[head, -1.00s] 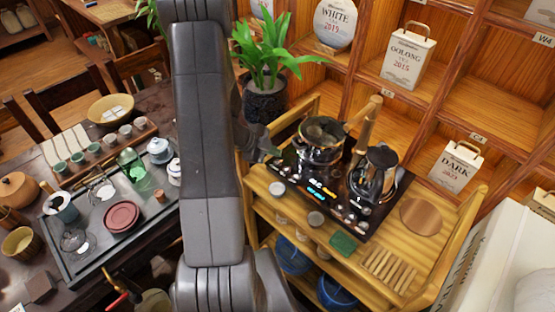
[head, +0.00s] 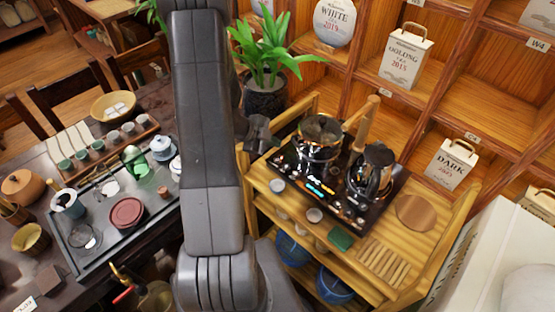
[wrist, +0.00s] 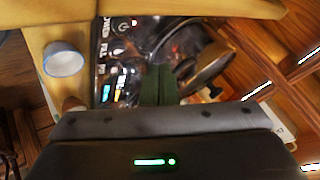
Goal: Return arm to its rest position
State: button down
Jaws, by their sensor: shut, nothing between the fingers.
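My arm runs down the middle of the head view. A dark part of my wrist end (head: 262,134) shows at its right, left of the stove and below the plant; the fingertips are hard to make out there. In the wrist view my gripper (wrist: 158,85) shows two dark green fingers together, shut and empty. Behind them is the black stove panel (wrist: 118,50) with lit readouts, and a blurred brown round thing (wrist: 208,66) to the right.
A wooden stand (head: 268,190) holds the stove (head: 330,185), a pot (head: 320,135) and a glass kettle (head: 370,170). A potted plant (head: 266,60) stands behind. A tea table with a dark tray (head: 95,245) lies left. Shelves with boxes (head: 405,56) rise at the right. A white cup (wrist: 63,60) is near my gripper.

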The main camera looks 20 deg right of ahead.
jog(key=shift+f+b, duration=0.85)
jog(key=shift+f, duration=0.05)
jog(key=b, duration=0.2)
jog(key=shift+f+b, duration=0.2)
jog(key=shift+b, duration=0.15)
notch_tip(320, 180, up, 6)
jog(key=p, duration=0.4)
jog(key=shift+p, duration=0.4)
jog(key=shift+f, duration=0.15)
